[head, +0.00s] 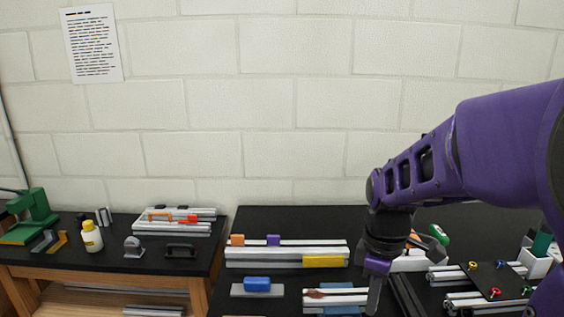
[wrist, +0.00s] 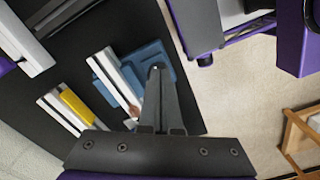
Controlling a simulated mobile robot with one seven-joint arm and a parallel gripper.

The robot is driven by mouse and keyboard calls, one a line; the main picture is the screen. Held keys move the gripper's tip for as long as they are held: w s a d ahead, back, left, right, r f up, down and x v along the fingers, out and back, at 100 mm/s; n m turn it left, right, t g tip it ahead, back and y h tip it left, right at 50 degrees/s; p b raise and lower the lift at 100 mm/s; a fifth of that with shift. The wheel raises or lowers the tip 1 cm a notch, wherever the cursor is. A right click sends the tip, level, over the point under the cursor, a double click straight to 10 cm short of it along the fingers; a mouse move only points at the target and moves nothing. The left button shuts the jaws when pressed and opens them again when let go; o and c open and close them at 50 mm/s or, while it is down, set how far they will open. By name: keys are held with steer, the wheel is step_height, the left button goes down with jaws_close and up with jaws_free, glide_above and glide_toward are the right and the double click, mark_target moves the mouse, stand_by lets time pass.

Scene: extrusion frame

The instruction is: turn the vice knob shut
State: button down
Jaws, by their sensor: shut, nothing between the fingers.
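A blue vice (head: 340,309) sits low in the head view, with a pale aluminium extrusion (head: 345,297) across it. The wrist view shows the vice (wrist: 160,52) and the extrusion (wrist: 118,78) more fully. A small reddish-brown part (head: 318,294) lies at the extrusion, also visible in the wrist view (wrist: 134,110); I cannot tell whether it is the knob. No other knob shows clearly. My gripper (head: 374,305) points down just right of the vice. In the wrist view its shut, empty fingers (wrist: 157,70) overlap the vice; contact cannot be told.
Behind stands a longer extrusion (head: 285,255) with a yellow block (head: 322,262). A blue block on a grey base (head: 257,285) is to the left. Dark bars (head: 405,297) and a frame with coloured knobs (head: 490,278) are to the right.

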steer(key=shift+w+f+b, duration=0.1)
steer(key=shift+f+b, duration=1.4)
steer(key=shift+f, duration=1.8)
steer(key=shift+w+a, duration=0.15)
steer(key=shift+a, duration=0.15)
steer(key=shift+s+a+p, duration=0.15)
steer(key=shift+s+p, duration=0.05)
steer(key=shift+p, duration=0.5)
